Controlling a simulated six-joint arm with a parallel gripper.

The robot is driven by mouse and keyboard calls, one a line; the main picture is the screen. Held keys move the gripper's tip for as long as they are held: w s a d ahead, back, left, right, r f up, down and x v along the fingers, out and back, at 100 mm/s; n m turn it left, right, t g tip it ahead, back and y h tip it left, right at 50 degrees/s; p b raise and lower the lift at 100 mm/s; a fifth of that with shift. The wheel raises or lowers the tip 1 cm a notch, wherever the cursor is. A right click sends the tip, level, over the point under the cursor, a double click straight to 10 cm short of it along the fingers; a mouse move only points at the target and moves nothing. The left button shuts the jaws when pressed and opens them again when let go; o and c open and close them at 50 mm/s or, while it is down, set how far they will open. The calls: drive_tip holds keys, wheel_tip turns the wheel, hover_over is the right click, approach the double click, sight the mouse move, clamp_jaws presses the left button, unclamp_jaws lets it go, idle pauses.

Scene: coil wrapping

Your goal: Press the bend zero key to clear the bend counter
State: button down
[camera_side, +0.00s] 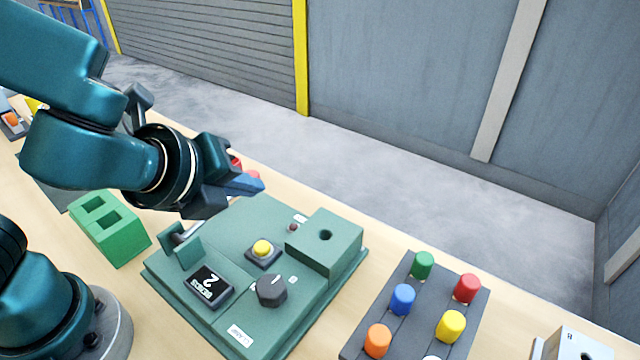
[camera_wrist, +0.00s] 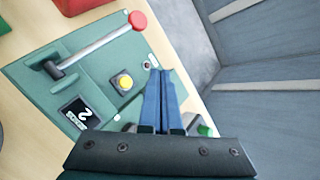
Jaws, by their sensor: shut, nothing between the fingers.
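The green bend machine (camera_side: 235,335) stands on the bench in the side view. On its top is a yellow key (camera_side: 262,248) in a dark square base, also in the wrist view (camera_wrist: 124,82). A tilted counter display (camera_side: 209,285) shows "2". I cannot read a label on the yellow key. My gripper (camera_side: 260,184) is shut and empty, its blue fingers above the machine's far side. In the wrist view its fingertips (camera_wrist: 160,71) appear right of the yellow key, apart from it.
A lever with a red knob (camera_wrist: 138,20) crosses above the machine's far-left side. A dark dial (camera_side: 271,291) and raised green block (camera_side: 338,238) flank the yellow key. A rack of colored pegs (camera_side: 403,299) stands right; a green two-hole block (camera_side: 112,236) stands left.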

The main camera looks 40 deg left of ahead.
sight(259, 254)
drive_tip(key=shift+f, duration=4.4)
drive_tip(key=shift+f, duration=0.15)
drive_tip(key=shift+f, duration=0.25)
drive_tip(key=shift+f, duration=0.45)
drive_tip(key=shift+r, duration=0.85)
